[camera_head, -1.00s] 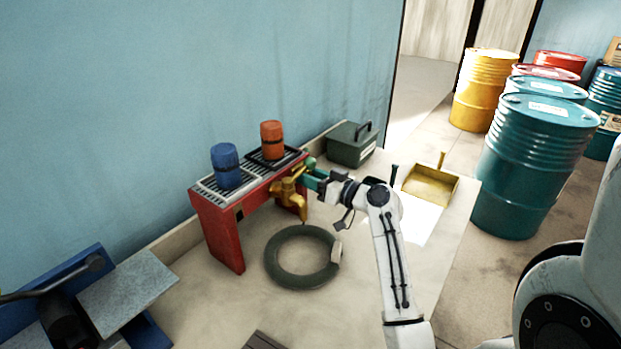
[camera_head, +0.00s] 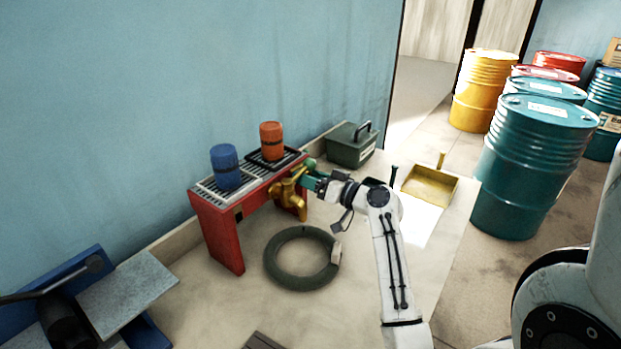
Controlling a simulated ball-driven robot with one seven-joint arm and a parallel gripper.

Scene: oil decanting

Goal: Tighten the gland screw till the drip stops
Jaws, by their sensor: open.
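A brass tap (camera_head: 288,192) sticks out from the front of a red bench-like stand, its spout pointing down. The gland screw is too small to make out, and my gripper hides part of the tap's right side. I cannot see any drip at this size. My gripper (camera_head: 307,175), with green fingers, is open at the right side of the tap. The fingers are close to the brass body, but I cannot tell whether they touch it.
The red stand (camera_head: 219,236) carries a blue canister (camera_head: 226,165) and an orange one (camera_head: 271,141). A coiled green hose (camera_head: 273,270) lies below. A green toolbox (camera_head: 350,152) stands behind, a yellow dustpan (camera_head: 431,187) to the right. Blue machinery (camera_head: 150,332) is at lower left.

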